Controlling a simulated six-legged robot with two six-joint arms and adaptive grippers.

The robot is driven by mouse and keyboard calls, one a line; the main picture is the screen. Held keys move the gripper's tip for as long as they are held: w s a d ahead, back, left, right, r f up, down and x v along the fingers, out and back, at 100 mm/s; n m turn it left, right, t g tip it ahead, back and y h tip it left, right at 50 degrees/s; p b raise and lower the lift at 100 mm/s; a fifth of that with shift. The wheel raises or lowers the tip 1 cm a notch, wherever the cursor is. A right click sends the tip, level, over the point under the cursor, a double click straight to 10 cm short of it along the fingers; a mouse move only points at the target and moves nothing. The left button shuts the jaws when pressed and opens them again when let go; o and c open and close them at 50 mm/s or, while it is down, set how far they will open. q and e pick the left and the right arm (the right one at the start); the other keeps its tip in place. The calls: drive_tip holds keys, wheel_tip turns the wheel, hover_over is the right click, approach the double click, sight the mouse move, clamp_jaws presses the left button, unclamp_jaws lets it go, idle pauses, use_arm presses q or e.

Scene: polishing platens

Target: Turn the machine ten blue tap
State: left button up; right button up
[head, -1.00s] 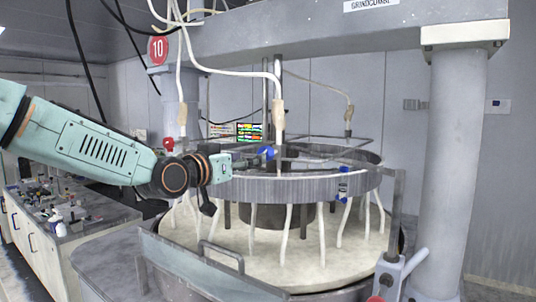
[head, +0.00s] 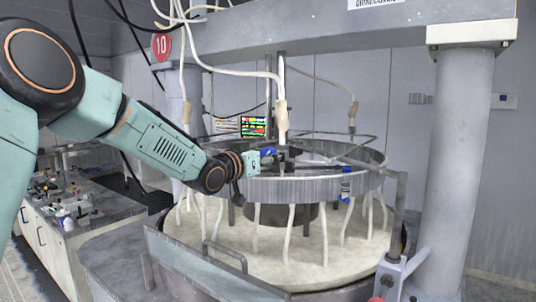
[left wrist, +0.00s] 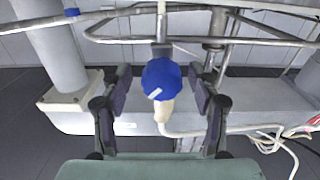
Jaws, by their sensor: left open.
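The machine carries a round red sign with the number 10 (head: 162,46) on its left column. A blue tap (head: 267,152) sits at the far side of the grey ring, by the central pipe. My left gripper (head: 272,160) is open at this tap and partly hides it. In the left wrist view the blue tap (left wrist: 161,78) stands between the two open fingers, with gaps seen on both sides. A second blue tap (head: 346,182) is on the front right of the ring, apart from the gripper. My right gripper is not in view.
The grey ring (head: 300,188) with several white hoses hangs over the pale round platen (head: 270,250). A thin pipe frame (head: 350,150) runs above the ring. A thick column (head: 465,160) stands at right. A cluttered bench (head: 105,215) is at left.

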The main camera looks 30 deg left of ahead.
use_arm(q)
drive_tip(key=shift+s+a+r, duration=0.15)
drive_tip(key=shift+s+a, duration=0.05)
drive_tip(key=shift+s, duration=0.15)
drive_tip(key=shift+c, duration=1)
drive_tip(key=shift+w+d+f, duration=0.2)
drive_tip(key=shift+w, duration=0.2)
drive_tip(key=c, duration=1)
drive_tip(key=m+b, duration=0.3)
drive_tip(key=shift+f+m, duration=0.2)
drive_tip(key=shift+m, duration=0.1)
drive_tip(key=shift+r+m+b, duration=0.1)
drive_tip(key=shift+m+b, duration=0.55)
drive_tip(key=shift+m, duration=0.05)
